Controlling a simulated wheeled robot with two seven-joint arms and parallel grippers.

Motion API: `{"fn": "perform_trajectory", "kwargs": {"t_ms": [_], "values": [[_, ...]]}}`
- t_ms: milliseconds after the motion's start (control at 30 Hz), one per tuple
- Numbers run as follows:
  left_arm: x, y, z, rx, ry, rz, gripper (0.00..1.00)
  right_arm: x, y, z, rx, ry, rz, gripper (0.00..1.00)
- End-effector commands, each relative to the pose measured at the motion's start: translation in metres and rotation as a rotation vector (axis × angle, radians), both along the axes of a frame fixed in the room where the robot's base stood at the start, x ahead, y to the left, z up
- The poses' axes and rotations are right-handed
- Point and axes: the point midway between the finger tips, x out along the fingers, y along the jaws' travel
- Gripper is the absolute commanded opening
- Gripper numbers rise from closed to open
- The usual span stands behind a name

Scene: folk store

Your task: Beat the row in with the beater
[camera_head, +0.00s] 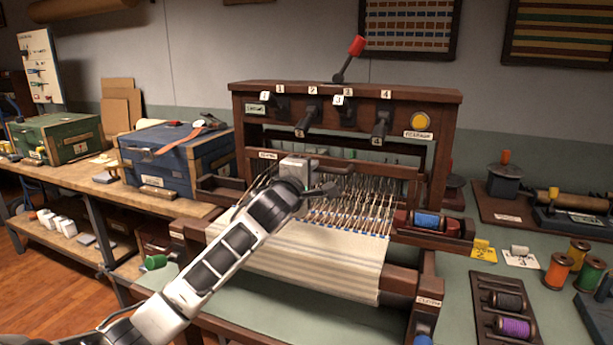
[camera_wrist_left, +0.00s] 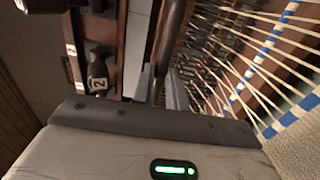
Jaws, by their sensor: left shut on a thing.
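The loom (camera_head: 440,97) stands on the green-topped bench, with a striped cream cloth (camera_head: 330,262) at its front and spread warp threads behind the cloth's blue-marked edge. The beater (camera_head: 348,163) is the wooden crossbar over the warp; it also shows in the left wrist view (camera_wrist_left: 172,38). My left gripper (camera_head: 316,172) reaches in over the cloth and is shut on the beater. Its fingers close around the bar in the left wrist view (camera_wrist_left: 163,88). The arm hides part of the cloth and the beater's left portion. My right gripper is in neither view.
Numbered levers (camera_head: 308,122) and a red-knobbed handle (camera_head: 349,58) are on the loom's upper frame. A shuttle with a blue spool (camera_head: 427,220) lies at the right of the warp. A spool tray (camera_head: 505,305) and thread spools (camera_head: 558,270) stand farther right.

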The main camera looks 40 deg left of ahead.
Motion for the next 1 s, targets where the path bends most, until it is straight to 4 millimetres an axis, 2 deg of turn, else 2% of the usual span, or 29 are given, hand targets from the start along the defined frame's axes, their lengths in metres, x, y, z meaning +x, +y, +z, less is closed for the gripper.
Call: {"fn": "perform_trajectory", "kwargs": {"t_ms": [1000], "values": [[-0.087,-0.022,-0.001,-0.002,0.004,-0.002,0.0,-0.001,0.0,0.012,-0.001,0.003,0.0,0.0]]}}
